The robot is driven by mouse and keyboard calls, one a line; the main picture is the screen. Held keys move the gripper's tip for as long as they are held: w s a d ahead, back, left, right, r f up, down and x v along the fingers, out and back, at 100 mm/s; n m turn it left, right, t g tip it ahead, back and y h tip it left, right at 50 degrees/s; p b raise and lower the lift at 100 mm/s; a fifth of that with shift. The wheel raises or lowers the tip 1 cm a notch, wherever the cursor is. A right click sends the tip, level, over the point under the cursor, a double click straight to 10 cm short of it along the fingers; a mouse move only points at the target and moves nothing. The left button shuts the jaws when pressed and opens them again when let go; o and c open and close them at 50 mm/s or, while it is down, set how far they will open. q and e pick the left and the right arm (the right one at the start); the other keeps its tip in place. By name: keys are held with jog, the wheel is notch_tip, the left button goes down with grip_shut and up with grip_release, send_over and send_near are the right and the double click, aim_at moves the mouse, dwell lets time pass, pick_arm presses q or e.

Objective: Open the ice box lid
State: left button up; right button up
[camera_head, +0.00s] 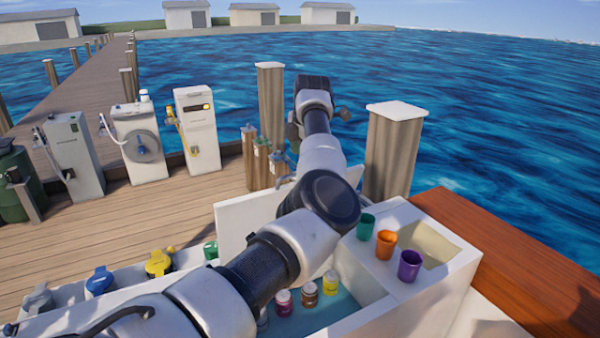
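The ice box (345,325) is a white bin at the bottom centre with a pale blue inside; pink, brown and yellow-lidded jars stand in it. A white panel that looks like its lid (240,222) stands raised, near upright, at the back of the box, so the box is open. My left arm crosses in front and hides part of the lid and box. My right gripper is not in view.
Green (366,226), orange (385,244) and purple (409,265) cups stand on the white ledge right of the box. Blue (99,281) and yellow (159,263) caps sit on the left ledge. Wooden posts (392,155) stand behind.

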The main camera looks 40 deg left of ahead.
pick_arm(q)
jog(key=shift+v, duration=1.6)
